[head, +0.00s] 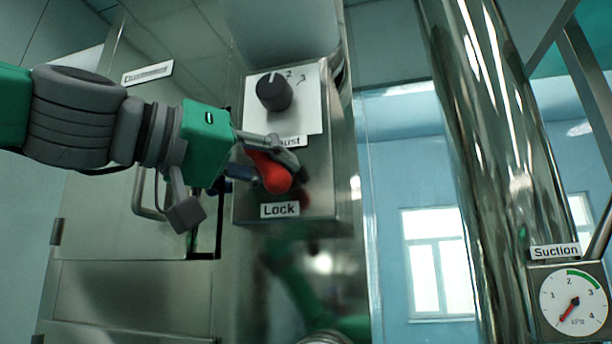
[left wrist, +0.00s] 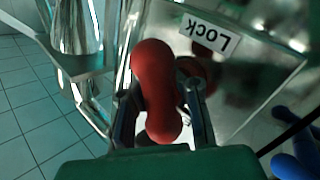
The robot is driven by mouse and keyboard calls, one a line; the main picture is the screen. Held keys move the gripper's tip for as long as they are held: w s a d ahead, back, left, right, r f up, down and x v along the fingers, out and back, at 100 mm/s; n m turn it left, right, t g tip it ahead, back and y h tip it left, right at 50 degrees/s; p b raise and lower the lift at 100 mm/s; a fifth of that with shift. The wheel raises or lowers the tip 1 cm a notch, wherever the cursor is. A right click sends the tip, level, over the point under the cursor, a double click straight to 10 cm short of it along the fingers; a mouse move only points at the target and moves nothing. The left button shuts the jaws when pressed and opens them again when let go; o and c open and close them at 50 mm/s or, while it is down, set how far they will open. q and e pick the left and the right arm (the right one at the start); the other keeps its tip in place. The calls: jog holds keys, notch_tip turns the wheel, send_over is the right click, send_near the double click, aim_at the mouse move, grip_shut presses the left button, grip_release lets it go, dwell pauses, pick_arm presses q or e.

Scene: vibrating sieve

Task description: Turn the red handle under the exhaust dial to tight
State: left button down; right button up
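The red handle (head: 272,174) sticks out from the metal box above the label "Lock" (head: 280,210). The dark exhaust dial (head: 274,92) sits above it on a white plate, its label partly covered by my gripper. My left gripper (head: 262,158) reaches in from the left, with its fingers at the handle. In the left wrist view the red handle (left wrist: 158,90) lies between the two fingers (left wrist: 163,110), one on each side. The fingers stand apart, with small gaps beside the handle's narrow part. My right gripper is not in view.
A shiny vertical pipe (head: 480,150) stands right of the box. A suction gauge (head: 573,300) is at the lower right. A cabinet door with a bar handle (head: 146,195) is at the left, behind my left arm. Windows are in the background.

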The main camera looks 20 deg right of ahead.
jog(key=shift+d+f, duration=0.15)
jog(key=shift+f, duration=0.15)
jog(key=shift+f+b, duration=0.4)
jog(key=shift+b, duration=0.3)
dwell(1.1)
